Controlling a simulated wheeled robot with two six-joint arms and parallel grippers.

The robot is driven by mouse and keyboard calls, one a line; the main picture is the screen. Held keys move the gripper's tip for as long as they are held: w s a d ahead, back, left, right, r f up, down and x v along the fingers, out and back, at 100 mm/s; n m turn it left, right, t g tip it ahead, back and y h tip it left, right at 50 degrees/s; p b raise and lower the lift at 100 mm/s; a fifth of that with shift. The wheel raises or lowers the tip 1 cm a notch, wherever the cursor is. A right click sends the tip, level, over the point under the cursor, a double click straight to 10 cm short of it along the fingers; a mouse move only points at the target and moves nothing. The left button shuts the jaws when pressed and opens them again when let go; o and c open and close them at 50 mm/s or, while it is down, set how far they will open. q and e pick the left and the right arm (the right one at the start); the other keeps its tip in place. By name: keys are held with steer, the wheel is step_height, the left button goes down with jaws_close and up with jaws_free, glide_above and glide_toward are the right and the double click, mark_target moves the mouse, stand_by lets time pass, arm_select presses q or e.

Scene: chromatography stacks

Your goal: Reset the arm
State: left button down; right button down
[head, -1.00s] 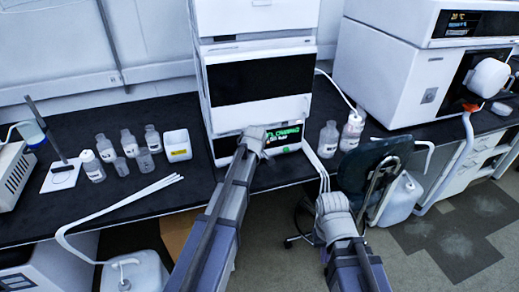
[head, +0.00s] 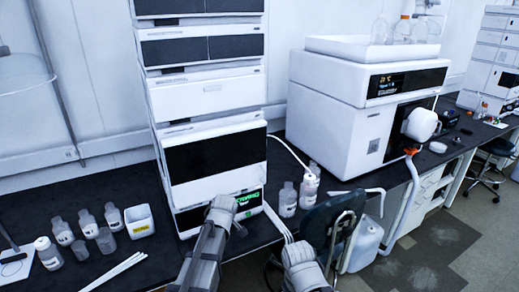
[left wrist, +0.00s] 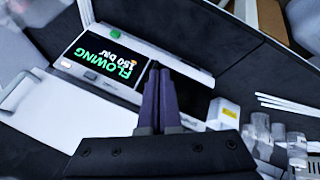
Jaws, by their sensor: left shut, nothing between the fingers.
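My left arm ends in front of the lower module of the tall white instrument stack (head: 208,155) in the head view. In the left wrist view, my left gripper (left wrist: 154,72) has its two dark fingers together with nothing between them. The screen also shows green in the head view (head: 248,199), partly behind my left wrist. My right arm ends low in the head view near the chair; its fingers are hidden.
Several small bottles (head: 87,224) and a white square container (head: 139,221) stand left of the stack. White tubes (head: 115,272) lie by the bench edge. A dark chair (head: 328,222) and a large white instrument (head: 340,110) are further right.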

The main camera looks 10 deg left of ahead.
arm_select(q)
steer(key=s+d+f+m+g, duration=0.1)
steer(key=s+d+m, duration=0.3)
steer(key=s, duration=0.5)
steer(key=s+d+f+m+g, duration=0.1)
steer(key=s+d+m+g, duration=0.2)
steer(key=s, duration=0.6)
steer(key=s+d+f+m+g, duration=0.1)
steer(key=s+d+m+g, duration=0.1)
steer(key=s+d+m, duration=0.5)
steer(key=shift+s+d+f+m+g+h, duration=0.15)
steer(key=shift+s+f+m+g+h, duration=0.25)
steer(key=shift+s+m, duration=0.65)
